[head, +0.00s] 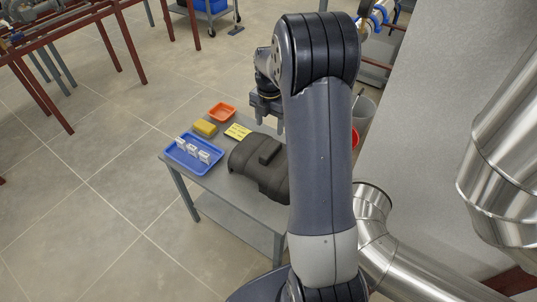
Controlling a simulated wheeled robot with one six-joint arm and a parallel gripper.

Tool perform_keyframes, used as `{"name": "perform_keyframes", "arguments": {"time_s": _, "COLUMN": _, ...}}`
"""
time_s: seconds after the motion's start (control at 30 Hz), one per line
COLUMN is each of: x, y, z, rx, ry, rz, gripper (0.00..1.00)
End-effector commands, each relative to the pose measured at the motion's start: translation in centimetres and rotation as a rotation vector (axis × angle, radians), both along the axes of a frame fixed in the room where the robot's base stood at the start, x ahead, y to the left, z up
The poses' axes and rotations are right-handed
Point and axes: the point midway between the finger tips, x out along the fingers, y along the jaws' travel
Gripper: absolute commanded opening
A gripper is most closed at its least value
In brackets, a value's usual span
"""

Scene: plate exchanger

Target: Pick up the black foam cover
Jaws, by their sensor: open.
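The black foam cover (259,165) lies on a small grey table in the head view. It is a dark, rounded block with a raised bar on top, and my arm hides its right side. My gripper (268,121) is above the table, near the far side of the cover, with its fingers pointing down. It is open, with nothing seen between the fingers. The cover appears apart from the fingers, but the exact height gap cannot be told.
On the grey table (238,201) are a blue tray (208,171) with white pieces, a yellow sponge-like block (205,129), a yellow label (238,131) and an orange bowl (222,112). Metal pipes (400,262) stand at right.

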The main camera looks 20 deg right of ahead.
Motion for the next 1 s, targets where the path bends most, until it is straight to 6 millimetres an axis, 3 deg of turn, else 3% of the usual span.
{"name": "perform_keyframes", "arguments": {"time_s": 0.2, "x": -0.1, "y": 0.0, "z": -3.6, "rx": 0.001, "ry": 0.003, "rz": -0.001, "gripper": 0.58}}
{"name": "perform_keyframes", "arguments": {"time_s": 0.47, "x": -0.3, "y": -0.1, "z": -5.7, "rx": 0.002, "ry": 0.002, "rz": -0.003, "gripper": 0.58}}
{"name": "perform_keyframes", "arguments": {"time_s": 0.7, "x": -0.6, "y": -0.3, "z": -9.2, "rx": 0.002, "ry": 0.002, "rz": -0.003, "gripper": 0.58}}
{"name": "perform_keyframes", "arguments": {"time_s": 1.0, "x": -0.5, "y": -0.3, "z": -10.0, "rx": 0.002, "ry": -0.001, "rz": -0.003, "gripper": 0.58}}
